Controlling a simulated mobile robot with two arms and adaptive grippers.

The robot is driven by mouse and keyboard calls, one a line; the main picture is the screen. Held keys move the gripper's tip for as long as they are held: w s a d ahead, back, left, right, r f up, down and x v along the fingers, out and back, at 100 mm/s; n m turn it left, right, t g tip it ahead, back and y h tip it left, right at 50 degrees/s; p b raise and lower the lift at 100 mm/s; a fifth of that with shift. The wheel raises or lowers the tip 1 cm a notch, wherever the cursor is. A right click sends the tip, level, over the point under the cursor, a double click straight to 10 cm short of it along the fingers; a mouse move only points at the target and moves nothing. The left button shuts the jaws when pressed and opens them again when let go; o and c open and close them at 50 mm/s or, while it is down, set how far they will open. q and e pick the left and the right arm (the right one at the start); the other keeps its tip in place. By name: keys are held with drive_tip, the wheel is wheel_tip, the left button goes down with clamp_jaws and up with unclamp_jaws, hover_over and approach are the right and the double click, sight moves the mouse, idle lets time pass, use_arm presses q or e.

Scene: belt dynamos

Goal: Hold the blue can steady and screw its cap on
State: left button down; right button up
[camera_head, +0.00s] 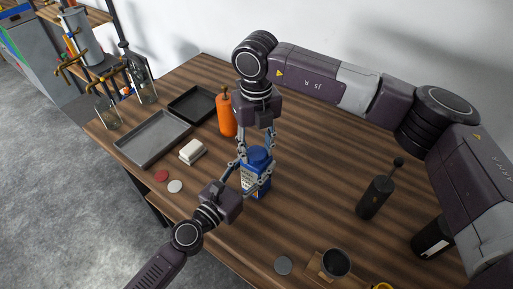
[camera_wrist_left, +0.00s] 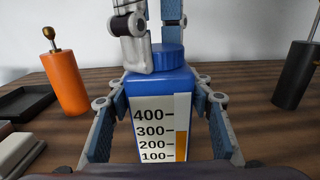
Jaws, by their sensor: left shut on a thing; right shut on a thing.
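The blue can (camera_head: 256,183) stands upright on the wooden table, its white scale label facing the left wrist camera (camera_wrist_left: 155,125). My left gripper (camera_head: 253,176) is shut around the can's body, one finger on each side. The blue cap (camera_wrist_left: 170,60) sits on top of the can and looks level; whether its thread is engaged cannot be seen. My right gripper (camera_head: 256,150) comes down from above and is shut on the cap. In the left wrist view one right finger covers the cap's left part.
An orange bottle (camera_head: 227,115) stands behind the can, with a grey tray (camera_head: 152,150), a dark tray (camera_head: 193,104) and a white block (camera_head: 192,151) to the left. A dark bottle (camera_head: 375,194) and a cup (camera_head: 336,263) stand to the right.

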drive_tip(key=o, duration=1.3)
drive_tip(key=shift+r, duration=2.25)
drive_tip(key=shift+c, duration=0.5)
drive_tip(key=n, duration=0.3)
drive_tip(key=shift+r, duration=0.4)
drive_tip(key=n, duration=0.2)
drive_tip(key=r+n, duration=0.1)
drive_tip(key=n, duration=0.4)
drive_tip(key=r+n, duration=0.1)
drive_tip(key=n, duration=0.4)
drive_tip(key=shift+r, duration=0.35)
